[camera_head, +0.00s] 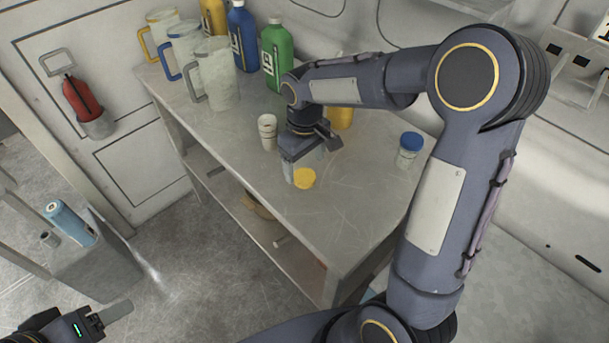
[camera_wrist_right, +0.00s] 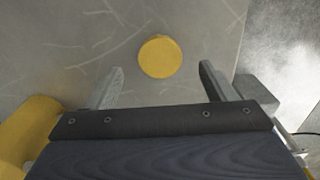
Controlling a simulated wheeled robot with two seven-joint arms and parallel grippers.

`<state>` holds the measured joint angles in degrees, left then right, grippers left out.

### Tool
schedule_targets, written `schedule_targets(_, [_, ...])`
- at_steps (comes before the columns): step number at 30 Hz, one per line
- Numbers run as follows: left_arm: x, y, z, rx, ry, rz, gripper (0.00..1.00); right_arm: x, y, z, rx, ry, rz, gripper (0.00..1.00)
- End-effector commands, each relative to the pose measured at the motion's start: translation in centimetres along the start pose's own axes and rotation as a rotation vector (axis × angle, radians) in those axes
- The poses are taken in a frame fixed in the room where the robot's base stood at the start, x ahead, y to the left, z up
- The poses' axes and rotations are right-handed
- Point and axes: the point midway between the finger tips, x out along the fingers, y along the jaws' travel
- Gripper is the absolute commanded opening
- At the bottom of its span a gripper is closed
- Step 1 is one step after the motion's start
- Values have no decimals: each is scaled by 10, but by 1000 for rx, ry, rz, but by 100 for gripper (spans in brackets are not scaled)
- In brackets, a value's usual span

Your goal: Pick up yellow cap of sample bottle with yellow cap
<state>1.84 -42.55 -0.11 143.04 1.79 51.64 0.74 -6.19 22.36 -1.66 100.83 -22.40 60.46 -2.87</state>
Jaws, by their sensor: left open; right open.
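The yellow cap (camera_head: 304,178) lies flat on the metal table near its front edge. It also shows as a yellow disc in the right wrist view (camera_wrist_right: 160,56), ahead of my right gripper (camera_wrist_right: 160,78) and between the lines of its two fingers. My right gripper (camera_head: 296,172) is open, empty and pointing down beside the cap. A yellow object (camera_head: 340,118), partly hidden behind my right arm, stands on the table; its type cannot be told. My left gripper (camera_head: 112,314) is at the lower left, away from the table, with nothing seen in it.
A white cup (camera_head: 267,132) stands just left of my right gripper. A jar with a blue lid (camera_head: 409,150) stands to the right. Pitchers (camera_head: 213,75) and bottles, including a green one (camera_head: 277,55), line the back left. The table's front corner (camera_head: 325,270) is clear.

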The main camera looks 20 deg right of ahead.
Motion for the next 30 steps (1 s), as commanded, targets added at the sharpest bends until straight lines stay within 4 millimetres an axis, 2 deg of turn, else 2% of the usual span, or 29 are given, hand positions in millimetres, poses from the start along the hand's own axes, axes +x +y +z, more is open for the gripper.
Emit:
schedule_targets(6, [-4,2,-2,0,0,0,59,31,0,0,1,-4,0,77])
schedule_targets(15, [-4,2,-2,0,0,0,59,36,0,0,1,0,0,77])
schedule_targets(26, [-4,2,-2,0,0,0,59,36,0,0,1,0,0,30])
schedule_targets(30, [-4,2,-2,0,0,0,59,36,0,0,1,0,0,29])
